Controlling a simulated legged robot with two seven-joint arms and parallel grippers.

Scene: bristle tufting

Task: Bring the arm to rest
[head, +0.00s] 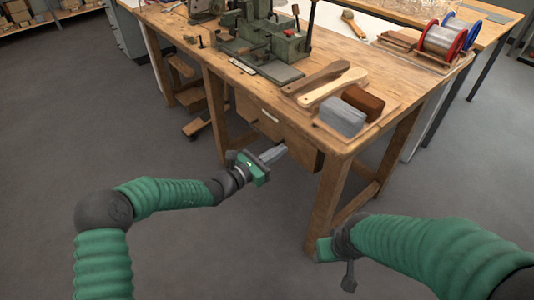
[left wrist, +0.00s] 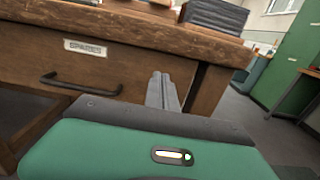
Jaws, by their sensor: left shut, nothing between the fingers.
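My left arm reaches in from the left, in front of the wooden workbench (head: 335,140). Its gripper (head: 277,152) is shut and empty, with the fingers pointing at the bench front by the drawer (head: 255,118). In the left wrist view the two closed fingers (left wrist: 162,88) stand together with nothing between them. The drawer front (left wrist: 100,70), with a dark handle and a small label, is just beyond. My right arm comes in from the right, and its gripper (head: 345,262) hangs low near the front bench leg. Its fingers do not show clearly.
On the bench are a green machine (head: 265,45), wooden brush bodies (head: 330,85), a grey block (head: 342,117) and a brown block (head: 363,101). Wire spools (head: 442,38) sit farther back. Bench legs stand near both grippers. The floor (head: 80,130) at left is open.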

